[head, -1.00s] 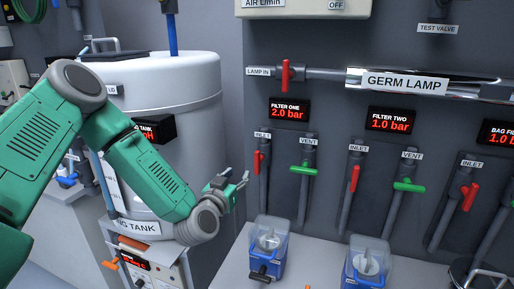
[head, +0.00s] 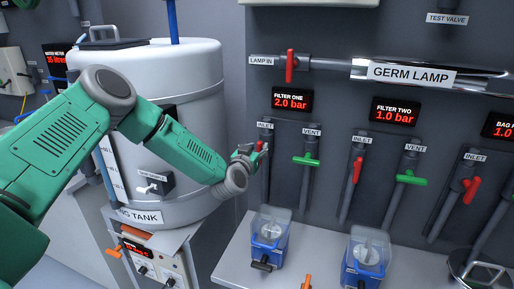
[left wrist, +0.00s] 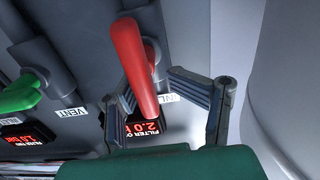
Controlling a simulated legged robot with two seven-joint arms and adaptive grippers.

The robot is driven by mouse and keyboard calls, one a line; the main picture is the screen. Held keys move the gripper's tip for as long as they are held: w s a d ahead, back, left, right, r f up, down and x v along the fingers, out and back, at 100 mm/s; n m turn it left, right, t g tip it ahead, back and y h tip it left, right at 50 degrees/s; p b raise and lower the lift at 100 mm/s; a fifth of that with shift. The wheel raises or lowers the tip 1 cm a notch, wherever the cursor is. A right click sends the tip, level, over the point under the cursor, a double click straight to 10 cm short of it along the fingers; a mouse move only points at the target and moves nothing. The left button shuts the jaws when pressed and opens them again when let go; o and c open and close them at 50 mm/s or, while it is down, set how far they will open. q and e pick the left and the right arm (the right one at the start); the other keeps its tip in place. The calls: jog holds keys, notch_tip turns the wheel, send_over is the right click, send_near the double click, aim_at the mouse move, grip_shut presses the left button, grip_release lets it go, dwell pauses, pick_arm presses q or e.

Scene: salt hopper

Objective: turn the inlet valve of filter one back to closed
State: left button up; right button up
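The red inlet valve handle of filter one (head: 260,146) is on the vertical pipe under the "FILTER ONE 2.0 bar" display (head: 291,100). In the head view my left gripper (head: 252,152) is at this handle and hides most of it. In the left wrist view the red handle (left wrist: 138,62) reaches down toward the space between the fingers of my left gripper (left wrist: 165,105). The fingers are spread, with a clear gap beside the handle; I cannot tell whether one finger touches it. My right gripper is not in view.
Filter one's green vent handle (head: 306,161) lies crosswise just right of the inlet. Filter two's red inlet handle (head: 357,170) is further right. A large white tank (head: 190,75) stands close behind my left arm. Clear blue-based containers (head: 268,240) stand on the counter below.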

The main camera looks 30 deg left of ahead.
pick_arm(q)
jog(key=shift+d, duration=0.1)
jog(key=shift+s+d+r, duration=0.1)
jog(key=shift+d+r, duration=0.15)
jog(key=shift+d, duration=0.05)
jog(key=c, duration=0.3)
jog(key=shift+s+d+r, duration=0.1)
jog(key=shift+d+r, duration=0.1)
jog(key=shift+d, duration=0.15)
grip_shut()
jog(key=shift+d+r, duration=0.1)
jog(key=shift+d, duration=0.25)
jog(key=shift+a, duration=0.35)
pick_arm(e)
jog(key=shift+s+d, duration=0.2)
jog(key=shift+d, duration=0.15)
